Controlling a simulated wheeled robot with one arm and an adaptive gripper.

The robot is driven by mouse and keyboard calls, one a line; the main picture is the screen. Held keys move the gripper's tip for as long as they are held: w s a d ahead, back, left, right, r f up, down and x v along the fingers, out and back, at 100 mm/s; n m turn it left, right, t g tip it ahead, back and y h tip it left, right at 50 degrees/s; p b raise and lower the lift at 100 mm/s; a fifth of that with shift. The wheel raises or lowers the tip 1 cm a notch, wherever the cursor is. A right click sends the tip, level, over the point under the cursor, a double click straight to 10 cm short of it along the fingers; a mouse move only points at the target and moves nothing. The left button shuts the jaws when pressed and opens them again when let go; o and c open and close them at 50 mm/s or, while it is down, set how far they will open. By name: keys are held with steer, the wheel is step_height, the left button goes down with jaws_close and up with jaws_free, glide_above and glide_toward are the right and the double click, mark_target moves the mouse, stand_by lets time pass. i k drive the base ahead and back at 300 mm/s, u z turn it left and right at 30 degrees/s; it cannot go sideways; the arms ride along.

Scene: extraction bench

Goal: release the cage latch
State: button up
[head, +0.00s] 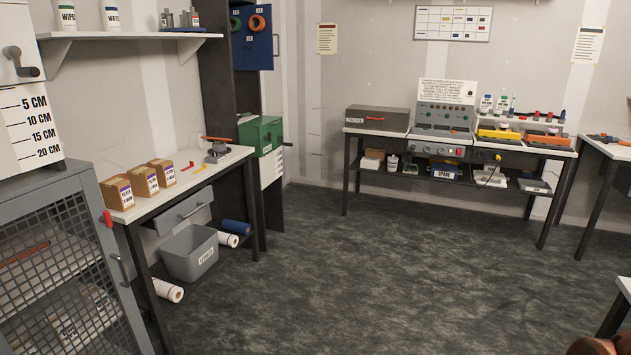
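The grey mesh cage (95,262) stands at the left edge, and its front door looks closed. A small red latch (106,219) sits near the top right corner of the cage door, roughly upright with a slight tilt. A grey bar handle (119,269) is below it on the same door edge. Through the mesh, a reddish bar and pale items show dimly.
A white bench (195,178) with several brown boxes stands right beside the cage, close to the latch. A grey bin (190,254) and paper rolls are under it. The dark floor (330,275) in the middle is clear. A far bench (455,139) holds instruments.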

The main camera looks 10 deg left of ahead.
mark_target(106, 219)
steer(key=u, duration=1.05)
steer(key=i, duration=1.05)
steer(key=u, duration=0.7)
